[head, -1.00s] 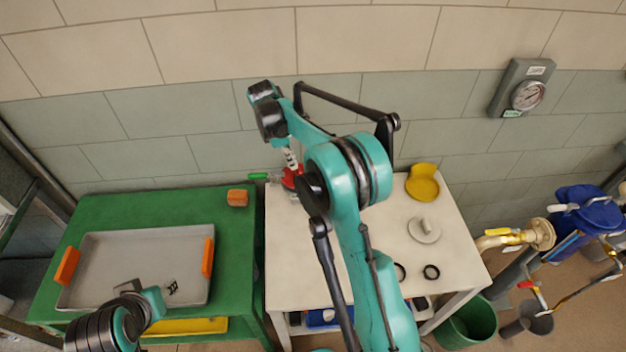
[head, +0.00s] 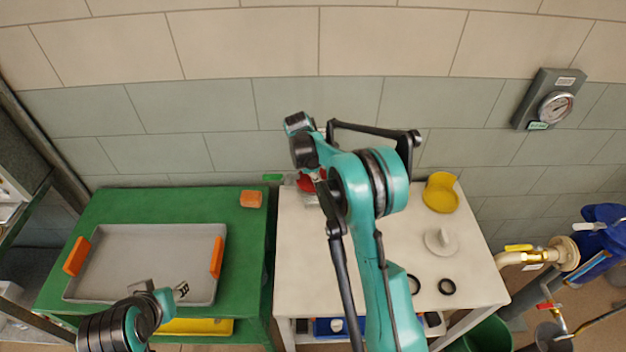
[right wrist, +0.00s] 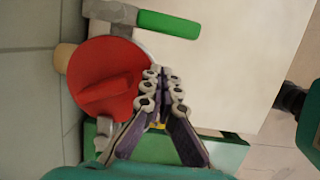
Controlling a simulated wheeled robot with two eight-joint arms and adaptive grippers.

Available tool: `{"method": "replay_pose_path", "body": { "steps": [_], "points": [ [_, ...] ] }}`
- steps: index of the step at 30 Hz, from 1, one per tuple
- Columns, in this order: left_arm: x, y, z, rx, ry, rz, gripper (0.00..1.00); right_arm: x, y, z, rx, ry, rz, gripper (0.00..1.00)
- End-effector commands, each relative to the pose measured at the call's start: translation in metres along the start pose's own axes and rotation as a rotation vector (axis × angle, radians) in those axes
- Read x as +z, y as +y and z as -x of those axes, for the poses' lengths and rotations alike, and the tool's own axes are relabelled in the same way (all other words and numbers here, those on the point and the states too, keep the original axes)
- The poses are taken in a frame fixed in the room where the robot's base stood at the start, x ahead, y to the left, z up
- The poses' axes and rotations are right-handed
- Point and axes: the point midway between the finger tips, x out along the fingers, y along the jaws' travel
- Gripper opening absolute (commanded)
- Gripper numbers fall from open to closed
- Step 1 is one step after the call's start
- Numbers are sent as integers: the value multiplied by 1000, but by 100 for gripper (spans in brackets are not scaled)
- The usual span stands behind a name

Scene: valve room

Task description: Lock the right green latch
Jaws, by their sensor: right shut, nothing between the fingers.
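The right green latch (right wrist: 168,22) is a green-handled lever on a grey metal mount, at the top of the right wrist view. Beside it is a red disc (right wrist: 97,95) with a raised ridge. In the head view, the red part (head: 306,183) sits at the white table's back left, partly behind my arm, with a green handle (head: 272,178) on its left. My right gripper (right wrist: 163,85) is shut and empty, beside the red disc and apart from the right latch's handle. My left gripper (head: 182,290) hangs over the grey tray; its finger gap is unclear.
The white table (head: 300,270) holds a yellow part (head: 441,193), a white knob-like disc (head: 440,241) and black rings (head: 447,286). The green table (head: 120,208) on the left bears the grey tray (head: 150,232) with orange handles. Yellow-handled piping (head: 530,255) stands on the right.

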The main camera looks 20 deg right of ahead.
Motion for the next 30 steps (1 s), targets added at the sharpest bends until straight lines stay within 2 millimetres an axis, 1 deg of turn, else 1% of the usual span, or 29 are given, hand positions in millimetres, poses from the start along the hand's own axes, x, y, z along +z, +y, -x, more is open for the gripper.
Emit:
{"method": "replay_pose_path", "body": {
  "steps": [1,3,8,21,30],
  "points": [
    [2,0,-2,0,0,0,40,10,0,-3,-1,-1,-6,0],
    [2,0,-4,0,0,0,40,18,0,-4,-1,0,-4,0],
    [4,0,-5,0,0,0,40,28,0,-6,0,0,-3,0],
    [4,0,-5,0,0,0,40,30,0,-6,0,0,1,0],
    [4,0,-5,0,0,0,40,33,-2,-6,13,-1,53,0]
  ]
}}
